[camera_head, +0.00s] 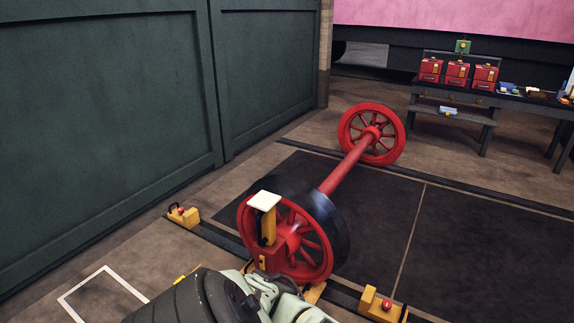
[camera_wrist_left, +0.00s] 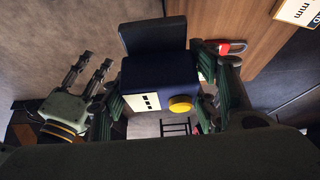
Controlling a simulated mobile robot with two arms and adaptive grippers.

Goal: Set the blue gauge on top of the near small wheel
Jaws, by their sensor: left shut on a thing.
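The near wheel (camera_head: 327,218) of a red wheelset stands in the head view, with red spokes and a dark tread. A yellow device with a white top plate (camera_head: 264,200) is in front of its face. In the left wrist view my left gripper (camera_wrist_left: 180,85) is shut on the blue gauge (camera_wrist_left: 172,80), a dark blue box with a white label, a yellow knob and a black block behind it. The gauge does not show in the head view. My right gripper (camera_wrist_left: 93,68) is at the left there, its fingers apart and empty. A pale green arm end shows low in the head view.
A red axle (camera_head: 347,165) runs to the far wheel (camera_head: 399,130). Yellow stops with red knobs (camera_head: 183,215) (camera_head: 380,305) sit by the near rail. A bench (camera_head: 430,97) with red boxes (camera_head: 457,75) stands at the back right. Green panels (camera_head: 100,110) close the left side.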

